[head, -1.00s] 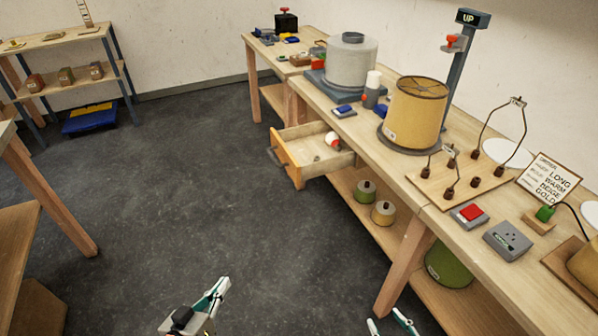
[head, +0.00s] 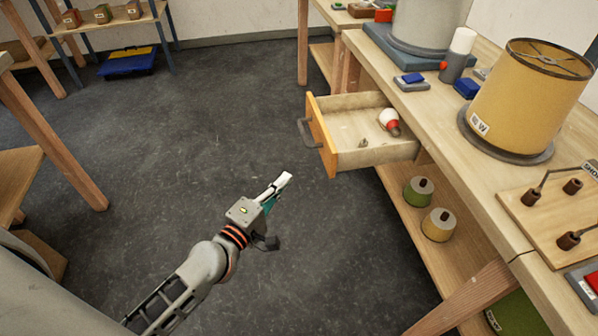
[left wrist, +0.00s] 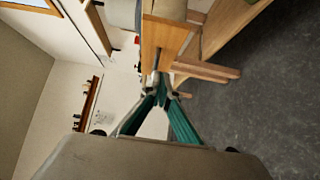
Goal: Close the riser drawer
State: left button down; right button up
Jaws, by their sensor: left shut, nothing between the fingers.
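The riser drawer (head: 372,157) is pulled out of the long workbench, with a wooden front (head: 321,136) and a dark bar handle (head: 306,132). It holds a red and white bulb-like item (head: 389,121) and a small metal piece (head: 363,143). My left gripper (head: 284,181) is shut and empty, in front of the drawer and a little below its handle in the head view, apart from it. In the left wrist view the green-padded fingers (left wrist: 158,92) point toward the drawer front (left wrist: 165,38). My right gripper is not in view.
The workbench (head: 440,137) carries a yellow lampshade (head: 528,100), a white-topped grey bottle (head: 458,55) and a grey drum. Green (head: 418,190) and tan (head: 439,225) canisters stand on its lower shelf. Dark floor left of the drawer is clear.

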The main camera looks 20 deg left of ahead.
pick_arm(q)
send_near(324, 151)
jog(key=w+a, duration=0.2)
jog(key=w, duration=0.1)
jog(key=shift+w+d, duration=1.1)
jog(key=shift+d, duration=0.05)
jog(key=shift+w+d, duration=0.3)
jog(key=shift+d, duration=0.1)
